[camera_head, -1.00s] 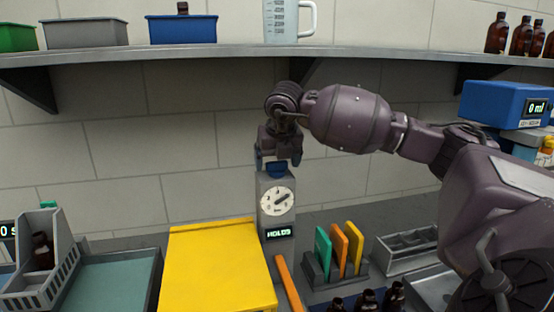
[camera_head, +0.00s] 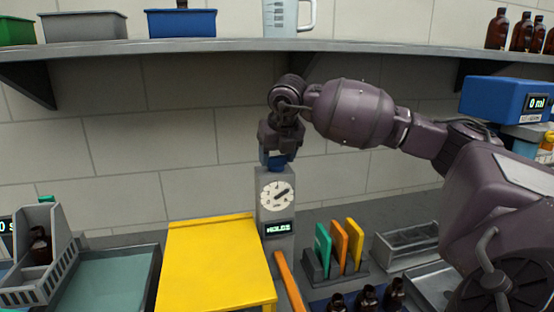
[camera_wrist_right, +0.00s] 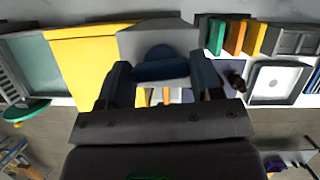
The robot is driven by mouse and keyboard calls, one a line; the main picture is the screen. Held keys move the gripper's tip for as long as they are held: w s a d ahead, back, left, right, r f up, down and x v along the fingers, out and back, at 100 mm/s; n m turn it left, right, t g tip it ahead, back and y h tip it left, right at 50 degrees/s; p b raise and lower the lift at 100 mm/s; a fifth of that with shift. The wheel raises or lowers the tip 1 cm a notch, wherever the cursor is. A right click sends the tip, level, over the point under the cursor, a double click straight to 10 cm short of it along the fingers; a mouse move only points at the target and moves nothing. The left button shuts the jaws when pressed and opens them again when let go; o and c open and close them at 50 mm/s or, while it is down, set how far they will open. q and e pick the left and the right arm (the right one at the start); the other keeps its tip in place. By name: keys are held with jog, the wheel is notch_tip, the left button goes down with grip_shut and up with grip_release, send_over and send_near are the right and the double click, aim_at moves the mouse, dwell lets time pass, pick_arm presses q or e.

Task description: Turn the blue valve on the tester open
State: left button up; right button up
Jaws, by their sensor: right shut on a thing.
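The blue valve (camera_wrist_right: 160,71) is on top of the tester. My right gripper (camera_head: 276,162) comes down from above and is shut on the valve. In the right wrist view one finger of my right gripper (camera_wrist_right: 160,82) is on each side of the blue handle. In the head view the gripper mostly hides the valve. My left gripper is in neither view.
A yellow platform (camera_head: 215,262) stands left of the tester. An orange bar (camera_head: 289,282) lies in front. A rack (camera_head: 322,270) with coloured plates is at the right, and several brown bottles (camera_head: 367,298) stand in front. A shelf (camera_head: 200,50) runs above.

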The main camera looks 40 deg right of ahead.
jog(key=n+y+b, duration=0.1)
jog(key=n+b, duration=0.1)
jog(key=n, duration=0.1)
jog(key=shift+d+f+n, duration=0.1)
jog(key=shift+n, duration=0.2)
jog(key=n+y+b, duration=0.1)
jog(key=n, duration=0.1)
jog(key=shift+n, duration=0.3)
jog(key=n+y, duration=0.1)
jog(key=n, duration=0.1)
jog(key=n+y, duration=0.1)
jog(key=n, duration=0.1)
jog(key=shift+r+n, duration=0.2)
jog(key=shift+n, duration=0.1)
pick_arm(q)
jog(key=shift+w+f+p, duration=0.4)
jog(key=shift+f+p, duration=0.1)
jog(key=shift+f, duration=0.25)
pick_arm(e)
jog(key=shift+w+d+n+g+y, duration=0.1)
jog(key=shift+n+g+y, duration=0.5)
jog(key=shift+n, duration=1.2)
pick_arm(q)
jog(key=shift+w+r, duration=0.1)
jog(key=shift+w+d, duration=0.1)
pick_arm(e)
jog(key=o, duration=0.9)
